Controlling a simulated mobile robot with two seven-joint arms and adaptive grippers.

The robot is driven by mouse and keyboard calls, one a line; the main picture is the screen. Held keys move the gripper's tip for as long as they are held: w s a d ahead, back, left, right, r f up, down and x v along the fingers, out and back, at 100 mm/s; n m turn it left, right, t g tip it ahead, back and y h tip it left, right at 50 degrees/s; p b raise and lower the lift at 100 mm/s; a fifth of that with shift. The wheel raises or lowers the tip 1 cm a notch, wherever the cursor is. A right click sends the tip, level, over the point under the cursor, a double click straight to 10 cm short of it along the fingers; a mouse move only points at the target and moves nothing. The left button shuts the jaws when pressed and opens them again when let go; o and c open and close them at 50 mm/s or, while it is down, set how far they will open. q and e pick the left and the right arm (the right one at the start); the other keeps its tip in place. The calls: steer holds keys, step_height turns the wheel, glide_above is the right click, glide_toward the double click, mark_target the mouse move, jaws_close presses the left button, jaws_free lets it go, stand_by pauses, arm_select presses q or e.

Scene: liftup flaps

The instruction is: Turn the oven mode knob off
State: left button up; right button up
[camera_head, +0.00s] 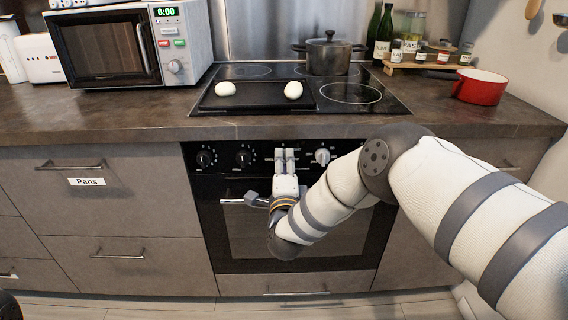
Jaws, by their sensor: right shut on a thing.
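The oven (235,235) is built in under the counter, with a black control panel (222,172) along its top. Two dark knobs, a far left knob (206,159) and a second knob (243,158), show on the panel's left half. A pale knob (322,157) shows to the right of my gripper. My right gripper (285,156) is at the panel between the second knob and the pale knob, its fingers pointing at the panel. It is shut on an oven knob, which the fingers hide. I cannot read the knob labels. My left gripper is out of view.
The oven handle (232,201) runs below the panel, partly behind my right arm. The counter edge (120,133) overhangs above. A hob (388,103) holds a black tray (258,98) with two white round things and a pot (328,55). A red pan (480,88) stands right.

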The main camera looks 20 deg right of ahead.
steer(key=n, duration=0.6)
steer(key=shift+r+y+p, duration=0.1)
steer(key=shift+y+p, duration=0.2)
steer(key=n, duration=0.5)
steer(key=shift+n+y, duration=0.3)
steer(key=shift+n, duration=0.1)
steer(key=n+p, duration=0.1)
steer(key=n, duration=0.3)
steer(key=shift+r+n, duration=0.1)
steer(key=shift+n, duration=0.2)
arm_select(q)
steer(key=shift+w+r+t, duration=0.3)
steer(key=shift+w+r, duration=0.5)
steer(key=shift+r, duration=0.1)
arm_select(e)
steer(key=n, duration=0.4)
steer(key=shift+n, duration=0.4)
steer(key=o, duration=1.2)
steer(key=shift+c, duration=0.2)
